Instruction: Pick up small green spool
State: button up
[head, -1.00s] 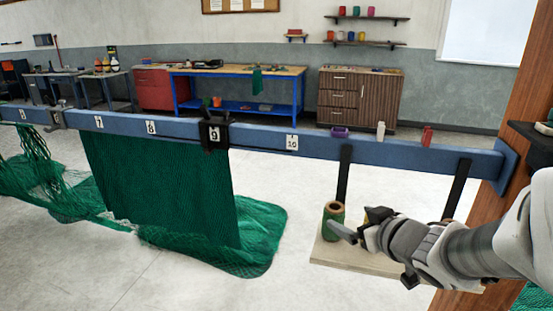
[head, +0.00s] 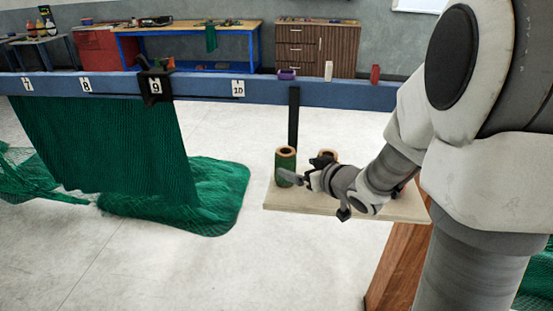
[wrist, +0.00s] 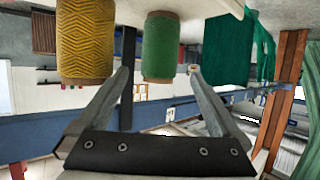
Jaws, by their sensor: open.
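The small green spool (head: 285,169) stands upright on a pale board, its brown core end showing on top. In the wrist view, which is upside down, the green spool (wrist: 160,48) appears between the two finger tips. My gripper (head: 291,179) is open at the spool, low on its right side in the head view. In the wrist view my gripper (wrist: 159,72) has a gap on both sides of the spool. I cannot tell how deep the spool sits between the fingers.
A yellow spool (wrist: 86,40) stands beside the green one; its top (head: 329,154) shows behind my gripper in the head view. The pale board (head: 300,201) holds both. A blue rail (head: 215,90) runs behind, with green net (head: 105,145) hanging left.

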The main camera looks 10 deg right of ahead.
aim_at(286, 162)
jog(key=b+x, duration=0.1)
jog(key=x, duration=0.7)
jog(key=shift+w, duration=0.15)
jog(key=shift+r, duration=0.1)
jog(key=c, duration=1.4)
